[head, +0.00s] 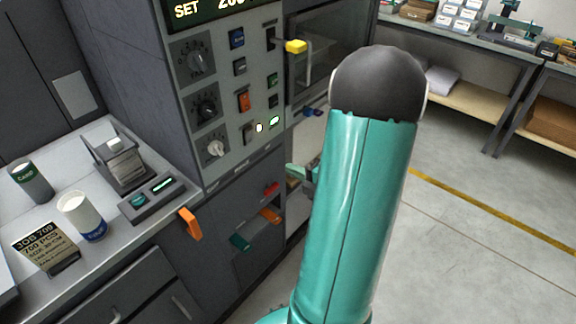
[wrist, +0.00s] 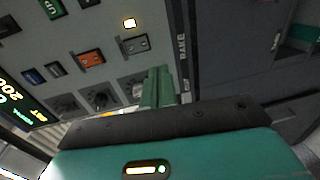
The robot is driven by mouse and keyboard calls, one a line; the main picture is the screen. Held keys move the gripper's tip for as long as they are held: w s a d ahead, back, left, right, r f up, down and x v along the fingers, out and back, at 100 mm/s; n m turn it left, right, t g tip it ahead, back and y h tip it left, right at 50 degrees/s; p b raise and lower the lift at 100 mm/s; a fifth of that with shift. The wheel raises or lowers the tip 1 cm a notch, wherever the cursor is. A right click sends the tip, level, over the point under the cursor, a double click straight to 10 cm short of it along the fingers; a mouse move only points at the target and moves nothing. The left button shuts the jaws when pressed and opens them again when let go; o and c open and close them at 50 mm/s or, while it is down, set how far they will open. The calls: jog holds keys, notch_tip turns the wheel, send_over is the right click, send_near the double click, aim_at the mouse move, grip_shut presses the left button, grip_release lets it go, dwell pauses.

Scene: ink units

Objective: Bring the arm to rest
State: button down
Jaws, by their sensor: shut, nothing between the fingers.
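My gripper (wrist: 158,88) shows in the wrist view as teal fingers closed together with nothing between them. The fingers point toward the grey control panel (wrist: 75,40), with knobs and buttons behind them; whether they touch it I cannot tell. In the head view my teal upper arm with its dark round joint stands in front, right of centre, and hides much of what is behind it. A small teal part shows left of the arm, beside the machine, but the fingertips are not clear there.
The control panel (head: 225,90) carries dials, buttons and a yellow-tipped lever (head: 296,46). An orange handle (head: 190,224) juts out below. The left counter holds a white cup (head: 80,215), a dark can (head: 30,182) and a job card (head: 46,248). Open floor (head: 480,235) lies right.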

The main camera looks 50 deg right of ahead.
dwell(0.5)
jog(key=a+r+n+g+y, duration=0.2)
jog(key=a+n+g+y, duration=0.15)
jog(key=a+n, duration=0.55)
jog(key=w+a+r+n+g+y, duration=0.1)
jog(key=a+r+n+g+y, duration=0.2)
jog(key=a+n, duration=0.6)
jog(key=a+r+n+g+y, duration=0.2)
jog(key=a+n+g, duration=0.2)
jog(key=a+n, duration=0.45)
jog(key=s+a+r+n+h, duration=0.2)
jog(key=s+r+n+h, duration=0.1)
jog(key=n, duration=1)
jog(key=s+a+r+n+h, duration=0.3)
jog(key=r+n+h, duration=0.2)
jog(key=n, duration=0.9)
jog(key=shift+s+a+r+h, duration=0.2)
jog(key=shift+s+r+h, duration=0.15)
jog(key=shift+h, duration=0.2)
jog(key=shift+g, duration=0.25)
